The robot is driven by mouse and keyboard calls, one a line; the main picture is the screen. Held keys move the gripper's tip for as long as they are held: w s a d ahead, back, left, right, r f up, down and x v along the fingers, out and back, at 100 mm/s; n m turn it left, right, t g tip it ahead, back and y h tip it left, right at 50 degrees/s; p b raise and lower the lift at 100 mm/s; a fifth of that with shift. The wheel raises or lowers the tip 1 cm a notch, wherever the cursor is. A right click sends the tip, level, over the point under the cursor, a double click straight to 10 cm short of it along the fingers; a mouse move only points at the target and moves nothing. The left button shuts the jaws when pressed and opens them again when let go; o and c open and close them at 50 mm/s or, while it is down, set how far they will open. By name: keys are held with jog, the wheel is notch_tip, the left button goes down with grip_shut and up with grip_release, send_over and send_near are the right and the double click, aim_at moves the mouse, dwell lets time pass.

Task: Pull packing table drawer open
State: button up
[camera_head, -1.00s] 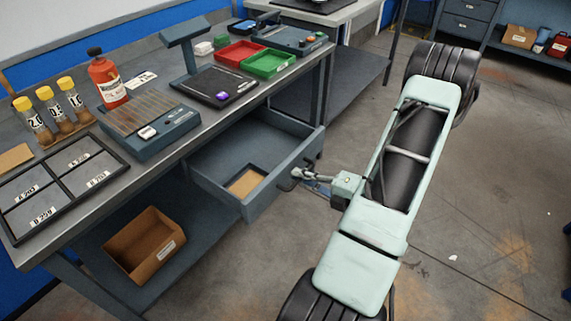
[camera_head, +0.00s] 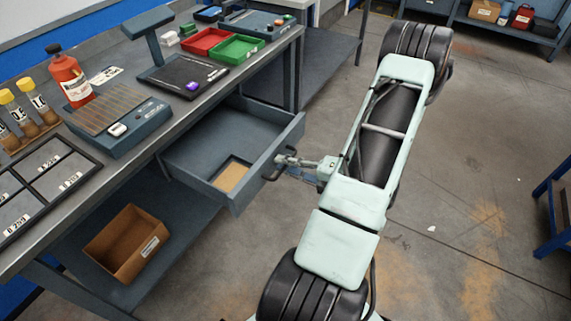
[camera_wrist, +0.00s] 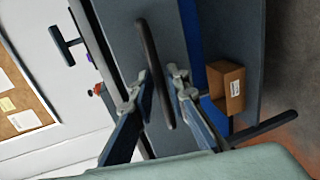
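The packing table drawer (camera_head: 256,180) is pulled out from under the bench top, and its inside shows. Its dark bar handle (camera_head: 270,168) is on the front panel; it also shows in the wrist view (camera_wrist: 148,50). My gripper (camera_head: 278,162) is at the handle. A tan piece (camera_head: 231,177) lies on the drawer floor.
The bench top (camera_head: 160,143) holds a red bottle (camera_head: 69,78), vials, a scale, and red and green trays. A cardboard box (camera_head: 128,243) sits on the lower shelf. A blue-legged stand (camera_head: 556,205) is at the right. Floor (camera_head: 440,170) right of my arm is clear.

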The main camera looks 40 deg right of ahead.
jog(key=v, duration=1.2)
